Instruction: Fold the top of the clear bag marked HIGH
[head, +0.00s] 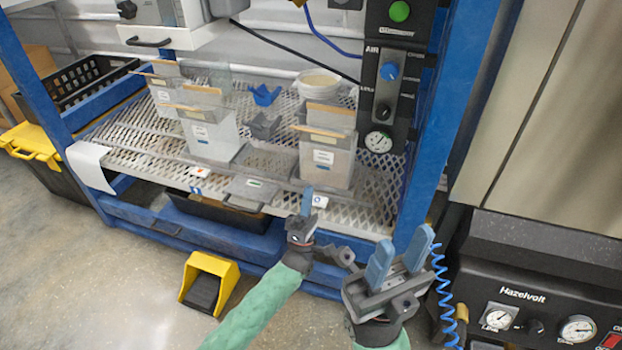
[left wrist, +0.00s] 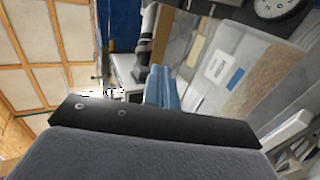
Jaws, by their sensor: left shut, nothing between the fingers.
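Several clear bags with white labels and tan strips along their tops stand on a mesh shelf (head: 375,205). The print is too small to read, so I cannot tell which is marked HIGH. The right bag (head: 327,165) is upright, with brownish contents low down. Two more are the front left bag (head: 208,140) and the back left bag (head: 160,92). My left gripper (head: 307,201) is shut and empty, just in front of the right bag. In the left wrist view its blue fingers (left wrist: 160,88) are beside a labelled clear bag (left wrist: 262,58). My right gripper (head: 401,255) is open and empty, lower right.
A white tub (head: 318,84), a blue scoop (head: 265,95) and a grey scoop (head: 263,126) are on the shelf. A blue post (head: 417,150) and gauge panel (head: 392,90) bound it on the right.

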